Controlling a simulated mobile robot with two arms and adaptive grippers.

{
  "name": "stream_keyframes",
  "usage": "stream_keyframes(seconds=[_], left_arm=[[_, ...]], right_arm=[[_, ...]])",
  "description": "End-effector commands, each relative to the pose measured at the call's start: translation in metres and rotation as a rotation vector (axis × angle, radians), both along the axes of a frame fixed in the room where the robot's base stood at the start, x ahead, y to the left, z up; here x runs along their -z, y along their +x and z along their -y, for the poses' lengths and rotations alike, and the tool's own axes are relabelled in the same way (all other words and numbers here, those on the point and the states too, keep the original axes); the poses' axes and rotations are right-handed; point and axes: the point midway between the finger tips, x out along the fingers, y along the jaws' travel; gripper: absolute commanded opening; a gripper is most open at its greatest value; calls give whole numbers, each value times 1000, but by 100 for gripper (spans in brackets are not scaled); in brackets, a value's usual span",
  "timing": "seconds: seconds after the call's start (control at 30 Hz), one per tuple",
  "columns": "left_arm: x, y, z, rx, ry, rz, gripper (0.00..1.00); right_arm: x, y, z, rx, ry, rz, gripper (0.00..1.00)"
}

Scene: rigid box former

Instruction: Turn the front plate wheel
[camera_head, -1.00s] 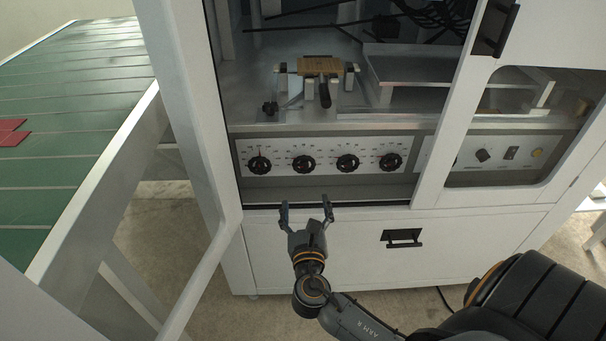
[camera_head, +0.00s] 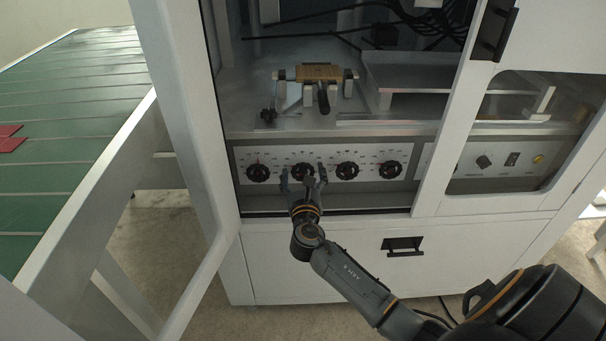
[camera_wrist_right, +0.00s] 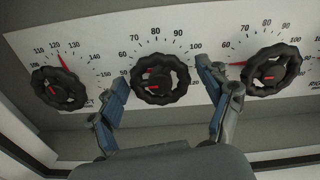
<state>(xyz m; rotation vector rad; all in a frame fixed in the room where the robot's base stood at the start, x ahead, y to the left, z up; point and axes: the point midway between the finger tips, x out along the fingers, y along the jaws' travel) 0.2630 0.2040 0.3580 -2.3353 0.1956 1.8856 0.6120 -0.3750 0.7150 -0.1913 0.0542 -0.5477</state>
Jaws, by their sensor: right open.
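A panel carries a row of black handwheels with red pointers over printed scales. My right gripper (camera_head: 302,177) is open in front of the second wheel from the left (camera_head: 303,170). In the right wrist view this wheel (camera_wrist_right: 160,78) lies between the two spread fingers (camera_wrist_right: 163,88), with visible gaps on both sides. I cannot tell how far the fingertips are from the panel. The label under this wheel is hidden by the gripper, so I cannot read whether it is the front plate wheel. My left gripper is not in view.
Neighbouring wheels stand close on the left (camera_wrist_right: 60,88) and right (camera_wrist_right: 271,70). The cabinet's white frame post (camera_head: 188,110) bounds the opening at left. A metal fixture with a brown block (camera_head: 319,72) sits above the panel. A drawer handle (camera_head: 403,246) is below.

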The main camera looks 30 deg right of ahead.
Motion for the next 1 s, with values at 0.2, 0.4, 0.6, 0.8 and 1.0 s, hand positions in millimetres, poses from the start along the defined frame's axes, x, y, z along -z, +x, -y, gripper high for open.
stream_keyframes(seconds=[0.2,0.4,0.6,0.8,1.0], left_arm=[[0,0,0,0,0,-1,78],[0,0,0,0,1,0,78],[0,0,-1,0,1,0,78],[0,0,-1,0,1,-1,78],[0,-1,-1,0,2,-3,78]], right_arm=[[0,0,0,0,0,0,76],[0,0,0,0,0,0,35],[0,0,0,0,3,2,23],[0,0,0,1,37,23,23],[0,0,0,2,132,80,23]])
